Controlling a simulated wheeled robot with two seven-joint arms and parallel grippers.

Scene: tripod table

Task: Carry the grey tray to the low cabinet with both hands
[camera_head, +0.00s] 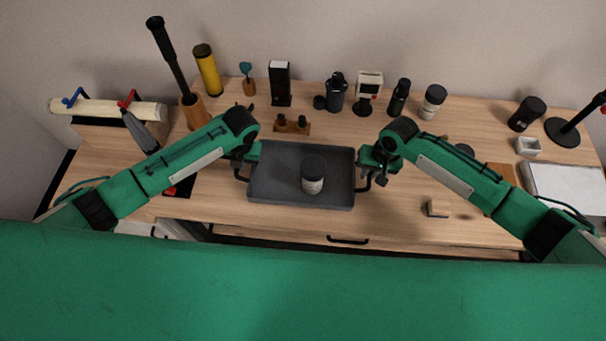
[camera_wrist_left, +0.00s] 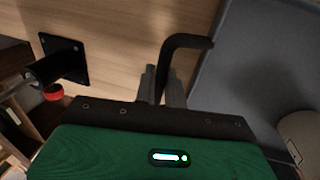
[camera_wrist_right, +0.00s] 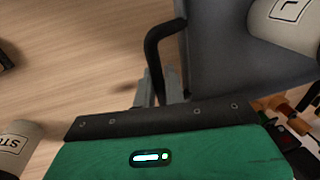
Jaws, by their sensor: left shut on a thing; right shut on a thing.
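The grey tray (camera_head: 275,182) is in front of me over the wooden desk, looking about level. My left gripper (camera_head: 243,166) is shut on the tray's left black handle, which also shows in the left wrist view (camera_wrist_left: 178,50). My right gripper (camera_head: 370,172) is shut on the right black handle, seen in the right wrist view (camera_wrist_right: 155,42). I cannot tell whether the tray touches the desk. I cannot pick out the low cabinet for certain.
Behind the tray stand a small wooden rack (camera_head: 292,126), a dark canister (camera_head: 336,92) and other upright items. A white slab (camera_head: 565,185) lies far right.

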